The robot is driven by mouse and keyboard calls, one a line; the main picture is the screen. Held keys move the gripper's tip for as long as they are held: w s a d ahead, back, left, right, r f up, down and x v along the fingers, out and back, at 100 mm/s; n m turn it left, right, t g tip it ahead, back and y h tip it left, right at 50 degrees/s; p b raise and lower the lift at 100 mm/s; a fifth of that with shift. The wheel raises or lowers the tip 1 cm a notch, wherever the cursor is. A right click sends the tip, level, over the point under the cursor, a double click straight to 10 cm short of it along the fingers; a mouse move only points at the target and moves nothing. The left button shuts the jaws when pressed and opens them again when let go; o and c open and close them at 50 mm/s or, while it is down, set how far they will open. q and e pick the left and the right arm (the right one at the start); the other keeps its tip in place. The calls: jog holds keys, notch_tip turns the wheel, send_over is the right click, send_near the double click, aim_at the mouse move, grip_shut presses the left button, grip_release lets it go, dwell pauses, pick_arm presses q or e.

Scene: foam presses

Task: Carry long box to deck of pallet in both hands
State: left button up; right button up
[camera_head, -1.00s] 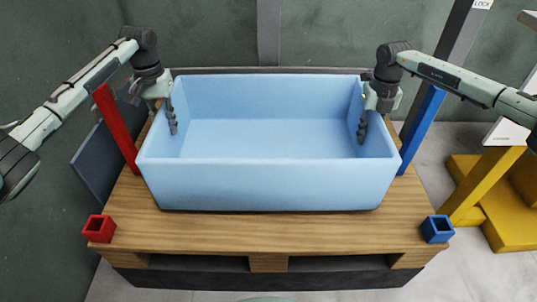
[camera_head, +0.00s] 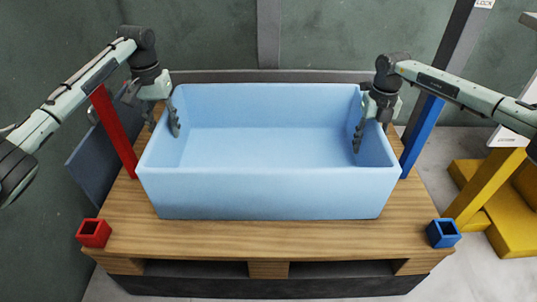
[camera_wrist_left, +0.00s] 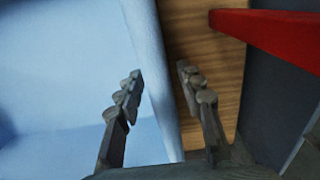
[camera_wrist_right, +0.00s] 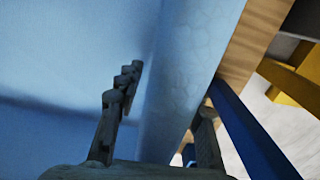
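The long box (camera_head: 265,192) is a light-blue open-topped tub. It rests level on the wooden deck of the pallet (camera_head: 270,240), between the red and blue posts, and looks empty. My left gripper (camera_head: 162,118) straddles its left wall, one finger inside and one outside. In the left wrist view the fingers (camera_wrist_left: 160,90) stand apart with a gap to the wall. My right gripper (camera_head: 372,128) straddles the right wall the same way. In the right wrist view its inner finger is clear of the wall, and the outer fingertip is hidden behind the wall (camera_wrist_right: 185,80).
A red post (camera_head: 113,132) and a blue post (camera_head: 422,138) rise beside the box's ends. A red socket (camera_head: 93,233) and a blue socket (camera_head: 443,233) sit at the front corners. A yellow frame (camera_head: 487,190) stands at right. The deck's front strip is bare.

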pick_arm(q)
notch_tip(320, 180, up, 10)
jog(key=shift+f, duration=0.15)
pick_arm(e)
jog(key=shift+r, duration=0.15)
notch_tip(320, 180, up, 12)
jog(key=shift+f, duration=0.1)
dwell(0.5)
